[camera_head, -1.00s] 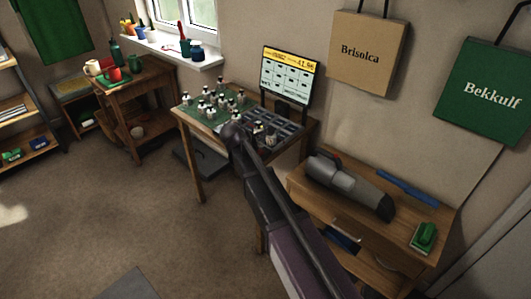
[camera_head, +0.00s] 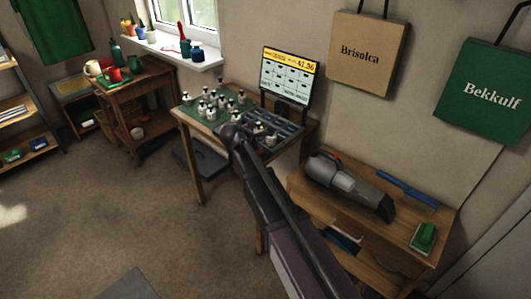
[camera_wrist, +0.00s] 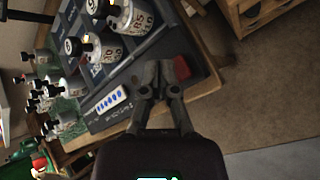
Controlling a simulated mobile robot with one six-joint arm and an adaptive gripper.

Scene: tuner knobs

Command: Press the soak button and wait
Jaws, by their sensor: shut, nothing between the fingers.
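My gripper (camera_wrist: 160,78) is shut and empty over the front edge of a dark panel (camera_wrist: 205,72). A red button-like block (camera_wrist: 182,67) sits on the panel just right of the fingertips in the wrist view. I cannot read a soak label, nor tell whether finger and block touch. In the head view my gripper (camera_head: 228,133) is at the front of the tuner table and hides part of the panel. A screen (camera_head: 290,78) with a yellow band of digits and a grid of boxes stands behind the panel.
Several white bottle-like knobs with dark tops (camera_head: 212,108) stand on the green mat left of the panel. A grey handheld vacuum (camera_head: 345,182) lies on the right-hand table. Floor at left is clear.

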